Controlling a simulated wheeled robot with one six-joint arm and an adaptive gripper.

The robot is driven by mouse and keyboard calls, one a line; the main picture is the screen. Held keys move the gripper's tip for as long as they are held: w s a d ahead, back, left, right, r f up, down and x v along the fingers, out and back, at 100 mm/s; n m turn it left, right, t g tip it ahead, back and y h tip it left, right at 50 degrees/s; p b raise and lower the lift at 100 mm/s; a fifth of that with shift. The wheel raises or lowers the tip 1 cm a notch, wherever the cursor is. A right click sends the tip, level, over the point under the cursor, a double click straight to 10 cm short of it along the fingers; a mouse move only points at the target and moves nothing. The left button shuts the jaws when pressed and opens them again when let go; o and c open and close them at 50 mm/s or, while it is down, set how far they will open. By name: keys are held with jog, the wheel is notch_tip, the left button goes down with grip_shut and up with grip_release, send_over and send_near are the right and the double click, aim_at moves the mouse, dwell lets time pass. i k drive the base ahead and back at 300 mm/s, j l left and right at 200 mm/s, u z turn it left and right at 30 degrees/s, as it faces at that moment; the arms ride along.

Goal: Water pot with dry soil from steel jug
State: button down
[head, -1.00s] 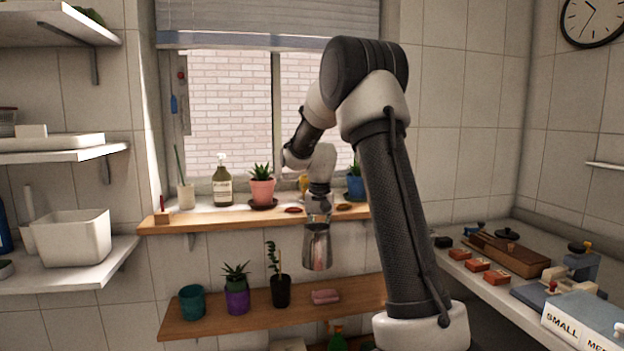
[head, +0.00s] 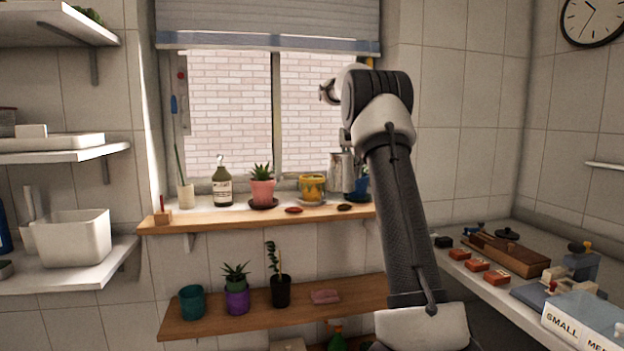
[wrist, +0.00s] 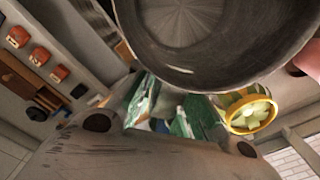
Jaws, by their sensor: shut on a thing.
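My gripper (head: 347,146) is shut on the steel jug (head: 342,172) and holds it above the right part of the window shelf. The jug looks about upright in the head view, between the yellow pot (head: 312,187) and the partly hidden blue pot (head: 362,186). In the wrist view the jug's round metal (wrist: 185,25) fills the top. The yellow pot also shows there (wrist: 250,112), with pale leaves. A pink pot (head: 262,192) with a succulent stands left of the yellow one. Which soil is dry cannot be told.
A lower shelf holds a teal pot (head: 192,301), a purple pot (head: 237,299), a black pot (head: 280,291) and a pink sponge (head: 325,296). A soap bottle (head: 222,186) stands on the window shelf. Two small saucers (head: 293,210) (head: 345,207) there are empty.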

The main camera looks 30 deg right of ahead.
aim_at(312, 185)
jog(key=i+l, duration=0.3)
jog(key=i, duration=0.15)
jog(key=i+l, duration=0.35)
jog(key=i, duration=0.1)
